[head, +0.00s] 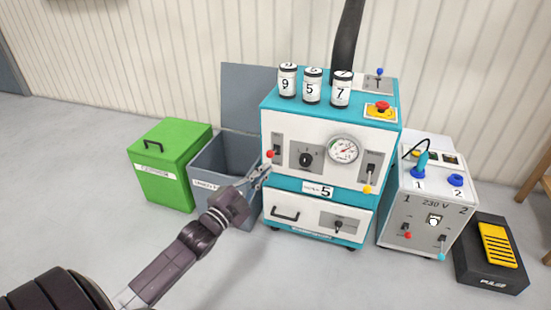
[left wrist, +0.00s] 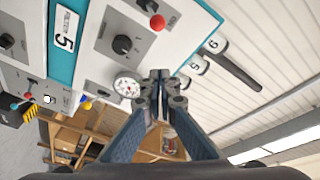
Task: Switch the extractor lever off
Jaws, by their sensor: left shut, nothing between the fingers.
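The machine (head: 268,100) is a teal and white cabinet with several levers. A red-knobbed lever (head: 270,154) is at the left of its front panel; this red knob also shows in the left wrist view (left wrist: 157,22). A yellow-knobbed lever (head: 367,188) is at the panel's right. A blue-knobbed lever (head: 379,72) stands on top beside the black duct (head: 346,40). I cannot read which one is labelled extractor. My left gripper (head: 266,168) is shut and empty, just below the red knob in the head view. Its closed fingertips show in the left wrist view (left wrist: 160,75), apart from the knob.
Canisters (head: 312,86) and a red stop button (head: 381,107) are on top. A gauge (head: 343,150) and black dial (head: 305,159) are between the front levers. A grey bin (head: 222,160) and green bin (head: 165,160) stand left, a power unit (head: 420,215) and pedal (head: 496,245) right.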

